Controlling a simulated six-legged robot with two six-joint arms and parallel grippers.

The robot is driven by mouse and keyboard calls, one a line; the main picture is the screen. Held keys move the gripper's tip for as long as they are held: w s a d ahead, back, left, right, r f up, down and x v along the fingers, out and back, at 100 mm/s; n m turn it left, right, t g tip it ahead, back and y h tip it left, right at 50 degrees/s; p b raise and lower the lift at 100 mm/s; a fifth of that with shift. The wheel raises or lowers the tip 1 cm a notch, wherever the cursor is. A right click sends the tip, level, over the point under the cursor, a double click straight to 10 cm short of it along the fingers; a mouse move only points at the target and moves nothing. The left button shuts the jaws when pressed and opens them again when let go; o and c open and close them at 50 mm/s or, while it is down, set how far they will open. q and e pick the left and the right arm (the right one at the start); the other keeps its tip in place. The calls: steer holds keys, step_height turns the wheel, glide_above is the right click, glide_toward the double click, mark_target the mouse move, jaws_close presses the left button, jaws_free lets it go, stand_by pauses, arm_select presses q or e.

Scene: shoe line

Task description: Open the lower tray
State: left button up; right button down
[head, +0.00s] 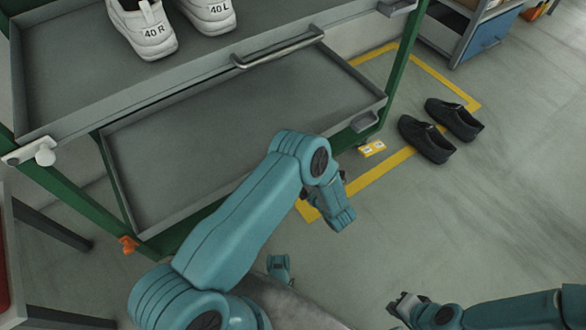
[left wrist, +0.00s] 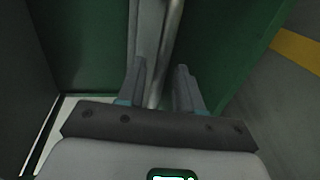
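The lower tray (head: 250,105) is a grey, empty, shallow tray under the upper tray in a green-framed rack. My left arm covers part of its front edge, and its handle is hidden in the head view. My left gripper (left wrist: 160,78) shows in the left wrist view with its fingers apart. A silver bar (left wrist: 168,40), which looks like a handle, runs between the fingers with visible gaps. The left fingers are hidden behind my arm in the head view. My right gripper (head: 402,305) is low at the bottom right, away from the rack; its finger opening is unclear.
The upper tray (head: 75,65) holds white shoes (head: 148,30) labelled 40 R and 40 L and has a silver handle (head: 280,48). Black shoes (head: 428,138) lie on the floor at the right, near yellow floor lines (head: 385,175). The floor at the lower right is mostly clear.

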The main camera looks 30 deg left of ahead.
arm_select(q)
steer(key=shift+x, duration=0.85)
jaws_close()
